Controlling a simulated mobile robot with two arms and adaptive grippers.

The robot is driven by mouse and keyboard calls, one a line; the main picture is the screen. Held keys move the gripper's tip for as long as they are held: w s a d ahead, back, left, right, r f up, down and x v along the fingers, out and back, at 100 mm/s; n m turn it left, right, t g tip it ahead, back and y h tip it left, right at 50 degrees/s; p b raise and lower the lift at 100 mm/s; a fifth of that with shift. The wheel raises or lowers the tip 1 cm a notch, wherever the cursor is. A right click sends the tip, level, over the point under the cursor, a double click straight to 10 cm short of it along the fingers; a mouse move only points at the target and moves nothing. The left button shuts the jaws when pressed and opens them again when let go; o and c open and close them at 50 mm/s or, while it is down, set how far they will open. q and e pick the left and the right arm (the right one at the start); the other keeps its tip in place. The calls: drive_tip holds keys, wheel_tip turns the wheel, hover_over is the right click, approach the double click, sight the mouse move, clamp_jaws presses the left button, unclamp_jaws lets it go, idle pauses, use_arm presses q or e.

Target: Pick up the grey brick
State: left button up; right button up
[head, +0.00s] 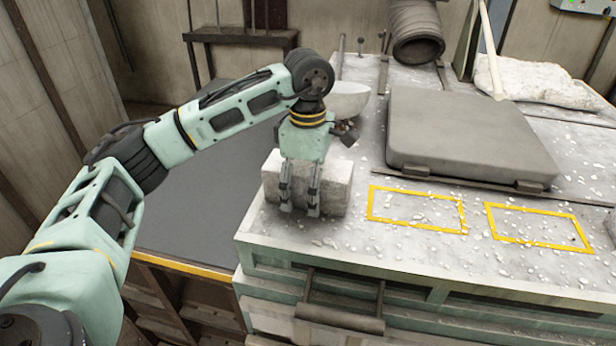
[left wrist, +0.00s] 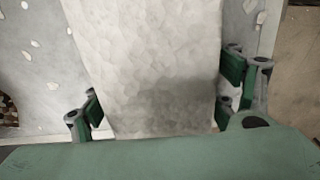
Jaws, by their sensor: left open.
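The grey brick (head: 338,188) is a pale, rough block lying on the worktop near its left front corner. My left gripper (head: 299,208) points down at it, and its fingers overlap the brick's near face in the head view. In the left wrist view the brick (left wrist: 150,60) fills the middle, with the open fingers of the left gripper (left wrist: 160,103) on either side of it. A gap shows between the brick and the right-hand finger there; at the left finger I cannot tell about contact. My right gripper is not in view.
The dusty worktop (head: 345,240) has two yellow rectangles (head: 417,227) (head: 538,243), both empty, to the brick's right. A grey slab (head: 465,130) lies behind them. A white bowl (head: 349,100) stands behind my gripper. A white sack (head: 535,82) lies at the back right.

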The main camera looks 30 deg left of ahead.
use_arm(q)
drive_tip(key=c, duration=2)
drive_tip(key=shift+r, duration=0.1)
clamp_jaws()
